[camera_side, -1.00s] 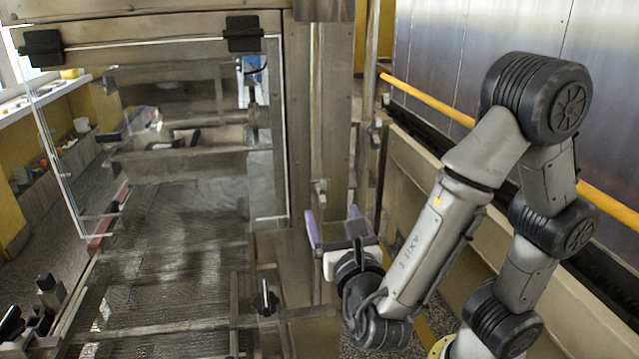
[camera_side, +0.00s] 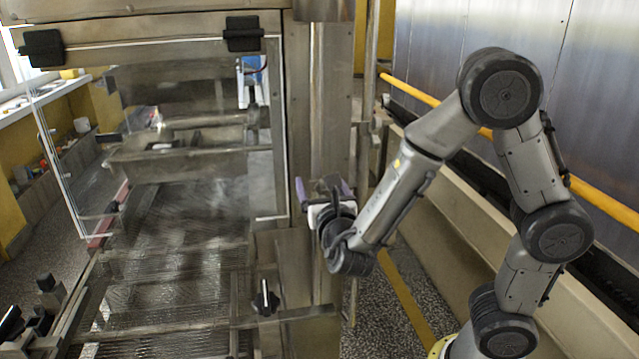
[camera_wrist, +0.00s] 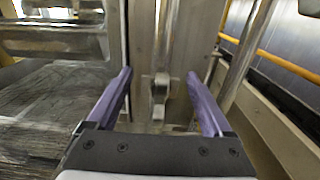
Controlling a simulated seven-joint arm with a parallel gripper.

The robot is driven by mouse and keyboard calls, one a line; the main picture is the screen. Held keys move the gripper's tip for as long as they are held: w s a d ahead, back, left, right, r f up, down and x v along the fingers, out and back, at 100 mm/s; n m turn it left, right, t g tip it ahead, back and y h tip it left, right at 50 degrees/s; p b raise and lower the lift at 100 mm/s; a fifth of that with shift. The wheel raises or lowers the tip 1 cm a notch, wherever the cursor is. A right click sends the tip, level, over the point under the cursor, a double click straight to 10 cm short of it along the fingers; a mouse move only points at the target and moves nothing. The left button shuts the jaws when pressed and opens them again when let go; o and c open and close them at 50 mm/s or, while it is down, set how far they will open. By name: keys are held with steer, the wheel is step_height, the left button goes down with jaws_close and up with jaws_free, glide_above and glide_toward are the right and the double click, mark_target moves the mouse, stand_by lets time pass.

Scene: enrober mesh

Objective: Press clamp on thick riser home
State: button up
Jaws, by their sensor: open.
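My gripper (camera_side: 322,188) is open and empty, with two purple fingers pointing at the steel machine post. It also shows in the wrist view (camera_wrist: 158,76). Between the fingers in that view, a small metal clamp (camera_wrist: 160,90) sits on a vertical rod (camera_wrist: 166,40) in front of the post. The fingers appear on either side of it, with no contact visible. In the side view my gripper hides this clamp. A second upright pipe (camera_wrist: 246,55) stands to the right; it also shows in the side view (camera_side: 369,60). I cannot tell for certain which is the thick riser.
The mesh belt (camera_side: 170,260) and the clear hinged panel (camera_side: 160,130) lie left of the post. A dark-handled lever (camera_side: 265,300) stands below, left of my gripper. A yellow rail (camera_side: 430,100) and low wall (camera_side: 480,200) run along the right. Open floor shows beneath my arm.

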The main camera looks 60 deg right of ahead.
steer(key=shift+w+d, duration=0.25)
steer(key=shift+d, duration=0.05)
jaws_close()
stand_by(0.4)
